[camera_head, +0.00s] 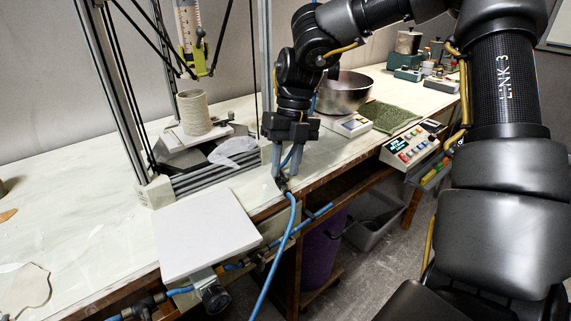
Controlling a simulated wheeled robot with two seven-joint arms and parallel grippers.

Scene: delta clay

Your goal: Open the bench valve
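A small dark fitting (283,184) with a blue hose (291,215) sits at the front edge of the bench; it looks like the bench valve, but its handle cannot be made out. My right gripper (286,172) points down over it from above. Its two grey fingers stand apart, with their tips right at the fitting; whether they press on it cannot be told. A dark round knob (215,297) on blue piping also shows below the bench edge at the lower middle. My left gripper is not in view.
A white square plate (207,234) juts out at the bench front, left of the gripper. A clay-printer frame (205,180) with a ribbed clay cylinder (195,112) stands behind. A steel bowl (343,92), green mat (388,116) and button panel (410,147) lie to the right.

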